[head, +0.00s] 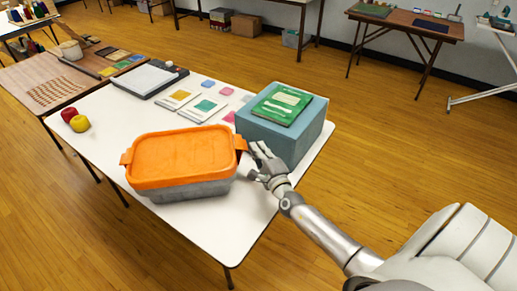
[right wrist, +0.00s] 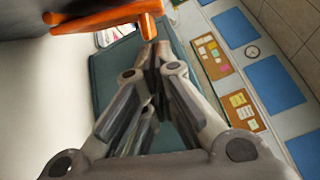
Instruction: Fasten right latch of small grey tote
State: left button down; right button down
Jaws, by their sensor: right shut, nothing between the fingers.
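The small grey tote (head: 190,189) sits on the white table with an orange lid (head: 180,155) on top. An orange latch (head: 240,143) stands at the lid's right end, and another (head: 126,158) at its left end. My right gripper (head: 257,158) is beside the tote's right end, just right of the right latch. In the right wrist view, my right gripper's fingertips (right wrist: 154,50) are together and empty, close below an orange latch part (right wrist: 147,25). Whether they touch it I cannot tell. My left gripper is not in view.
A blue-grey box (head: 305,140) with a green booklet (head: 282,105) on it stands close behind my right gripper. Cards (head: 203,107) and a tablet-like board (head: 150,80) lie farther back. Two fruits (head: 79,123) lie at the left edge. The table's front right corner (head: 245,235) is clear.

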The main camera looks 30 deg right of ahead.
jog(key=r+p, duration=0.1)
jog(key=p, duration=0.1)
jog(key=a+r+n+p, duration=0.1)
jog(key=shift+w+a+p, duration=0.1)
jog(key=shift+w+p, duration=0.15)
jog(key=shift+p, duration=0.1)
jog(key=shift+f, duration=0.1)
